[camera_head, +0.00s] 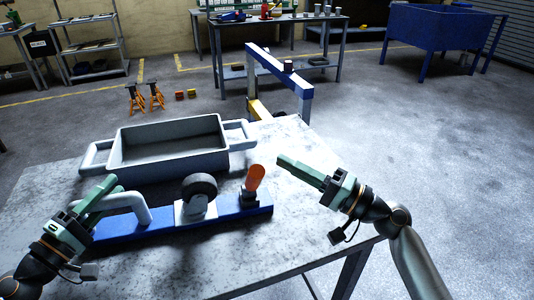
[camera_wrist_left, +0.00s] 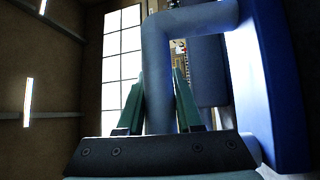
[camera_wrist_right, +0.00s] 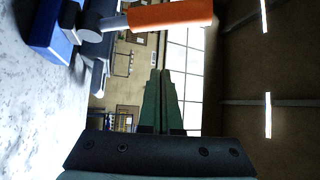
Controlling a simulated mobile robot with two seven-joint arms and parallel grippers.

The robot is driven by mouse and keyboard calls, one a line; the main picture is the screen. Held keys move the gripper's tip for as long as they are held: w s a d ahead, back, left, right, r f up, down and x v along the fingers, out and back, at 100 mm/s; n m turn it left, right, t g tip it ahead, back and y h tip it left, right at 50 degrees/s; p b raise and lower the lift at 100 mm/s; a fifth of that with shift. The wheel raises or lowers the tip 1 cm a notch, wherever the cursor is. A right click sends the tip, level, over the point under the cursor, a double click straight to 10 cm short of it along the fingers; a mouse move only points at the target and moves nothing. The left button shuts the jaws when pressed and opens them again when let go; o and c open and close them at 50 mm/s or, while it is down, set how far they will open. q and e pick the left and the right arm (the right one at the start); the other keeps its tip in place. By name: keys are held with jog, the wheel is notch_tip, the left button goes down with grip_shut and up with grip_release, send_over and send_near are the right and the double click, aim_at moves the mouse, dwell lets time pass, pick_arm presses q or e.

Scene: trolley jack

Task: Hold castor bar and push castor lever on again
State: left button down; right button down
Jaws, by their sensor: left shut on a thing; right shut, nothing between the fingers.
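The castor bar is a blue beam (camera_head: 228,212) lying on the table, with a pale bent handle (camera_head: 136,202) at its left end. A dark castor wheel (camera_head: 198,186) in a light bracket sits near its middle. The castor lever, with an orange grip (camera_head: 255,178), stands up near the right end, leaning slightly right. My left gripper (camera_head: 108,192) is shut on the handle, whose upright part shows between the fingers in the left wrist view (camera_wrist_left: 158,90). My right gripper (camera_head: 282,162) is shut and empty, just right of the orange grip and apart from it; the grip also shows in the right wrist view (camera_wrist_right: 170,14).
A grey tray (camera_head: 170,165) with side handles stands behind the bar on the table (camera_head: 235,255). Beyond the table are a blue and white frame (camera_head: 280,68), orange stands (camera_head: 157,97) and a blue bin (camera_head: 437,38). The table's front right is clear.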

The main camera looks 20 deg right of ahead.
pick_arm(q)
jog(key=shift+f, duration=0.45)
pick_arm(e)
jog(key=v, duration=0.3)
jog(key=shift+s+d+f, duration=0.15)
jog(key=shift+f, duration=0.2)
pick_arm(q)
jog(key=c, duration=0.8)
grip_release()
jog(key=shift+c, duration=0.2)
jog(key=o, duration=0.4)
jog(key=shift+r, duration=0.25)
jog(key=shift+c, duration=0.2)
jog(key=shift+a, duration=0.1)
